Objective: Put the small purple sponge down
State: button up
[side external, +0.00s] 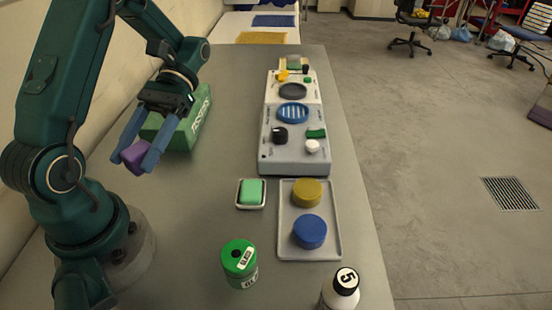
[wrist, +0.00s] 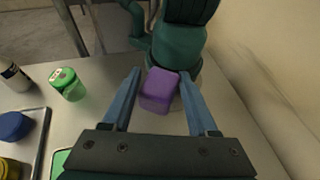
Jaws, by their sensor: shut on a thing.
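The small purple sponge (side external: 134,156) is between the two blue fingers of my gripper (side external: 141,154) at the left in the side view. It also shows in the wrist view (wrist: 159,90), at the fingertips. My gripper (wrist: 160,92) is shut on it. The sponge appears held above the grey bench (side external: 200,215), just in front of a green box; its exact height is hard to tell. Parts of the sponge are hidden by the fingers in the side view.
A green box (side external: 185,128) stands close behind my gripper. A small dish (side external: 239,205) holds a green sponge (side external: 251,190). A grey tray (side external: 325,245) holds yellow and blue round pads. A green canister (side external: 240,264) and white bottle (side external: 340,290) stand in front. The bench left of the dish is clear.

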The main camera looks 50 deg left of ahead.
aim_at(228, 151)
jog(key=s+a+m+y, duration=0.1)
jog(key=a+m+y, duration=0.1)
jog(key=y, duration=0.1)
jog(key=s+a+m+y, duration=0.1)
jog(key=a+m+y, duration=0.1)
jog(key=m+y, duration=0.1)
jog(key=a+m+g+y, duration=0.1)
jog(key=a+m+y, duration=0.2)
jog(key=shift+s+f+y, duration=0.3)
jog(key=shift+s+f, duration=0.1)
grip_shut()
jog(key=w+a+r+m+t+y, duration=0.3)
jog(key=w+a+m+t+y, duration=0.2)
jog(key=a+m+t+y, duration=0.5)
jog(key=w+d+r+m+t+h, duration=0.15)
jog(key=w+d+m+t, duration=0.25)
jog(key=w+m+t, duration=0.6)
jog(key=shift+m+g+y, duration=0.25)
jog(key=shift+m+g, duration=0.05)
jog(key=shift+g, duration=0.4)
jog(key=shift+s+a+f, duration=0.1)
jog(key=shift+s+f, duration=0.2)
jog(key=shift+f, duration=0.35)
jog(key=shift+s+a+f, duration=0.1)
jog(key=shift+s+f, duration=0.15)
jog(key=shift+f, duration=0.4)
jog(key=shift+s+a+f, duration=0.1)
jog(key=shift+s+f, duration=0.2)
jog(key=shift+f, duration=0.35)
jog(key=shift+w+d, duration=0.1)
